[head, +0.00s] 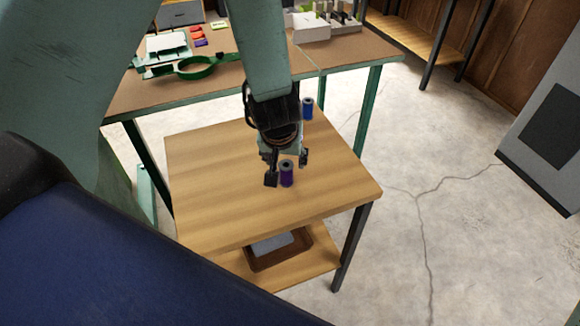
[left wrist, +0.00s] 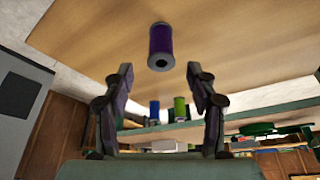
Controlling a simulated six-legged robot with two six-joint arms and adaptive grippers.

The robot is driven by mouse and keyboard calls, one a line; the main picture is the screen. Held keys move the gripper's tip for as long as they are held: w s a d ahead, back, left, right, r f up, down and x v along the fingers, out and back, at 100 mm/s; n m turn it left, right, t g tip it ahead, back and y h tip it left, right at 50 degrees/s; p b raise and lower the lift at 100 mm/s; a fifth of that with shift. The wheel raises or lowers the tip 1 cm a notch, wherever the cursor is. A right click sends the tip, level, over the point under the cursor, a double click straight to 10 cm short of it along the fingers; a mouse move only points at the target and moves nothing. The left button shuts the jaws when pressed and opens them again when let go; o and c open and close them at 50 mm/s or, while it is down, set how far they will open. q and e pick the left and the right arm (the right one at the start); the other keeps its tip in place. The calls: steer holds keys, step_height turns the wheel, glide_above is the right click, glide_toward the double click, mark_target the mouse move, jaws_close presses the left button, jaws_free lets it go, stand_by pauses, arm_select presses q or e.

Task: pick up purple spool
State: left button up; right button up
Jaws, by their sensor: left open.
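The purple spool (head: 287,175) stands upright on the small wooden table, between and just in front of the fingertips of my left gripper (head: 286,169) in the head view. My left gripper is open, with nothing between its pads. In the left wrist view the purple spool (left wrist: 161,46) shows ahead of the two spread fingertips (left wrist: 160,76), roughly centred between them and apart from both. My right gripper is not in view.
A blue spool (head: 308,108) stands behind my gripper; a green spool (left wrist: 180,109) shows beside it in the left wrist view. The small table (head: 215,205) is otherwise mostly clear. A tray (head: 296,254) sits below.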

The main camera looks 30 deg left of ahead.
mark_target(286, 170)
arm_select(q)
step_height(286, 170, down, 3)
steer(key=shift+w+a+r+b, duration=0.1)
steer(key=shift+w+r+b, duration=0.1)
steer(key=shift+b, duration=0.25)
steer(key=b+x, duration=0.1)
steer(key=x, duration=0.4)
steer(key=shift+a, duration=0.1)
steer(key=shift+s+r, duration=0.1)
steer(key=c, duration=1.1)
steer(key=shift+r, duration=0.15)
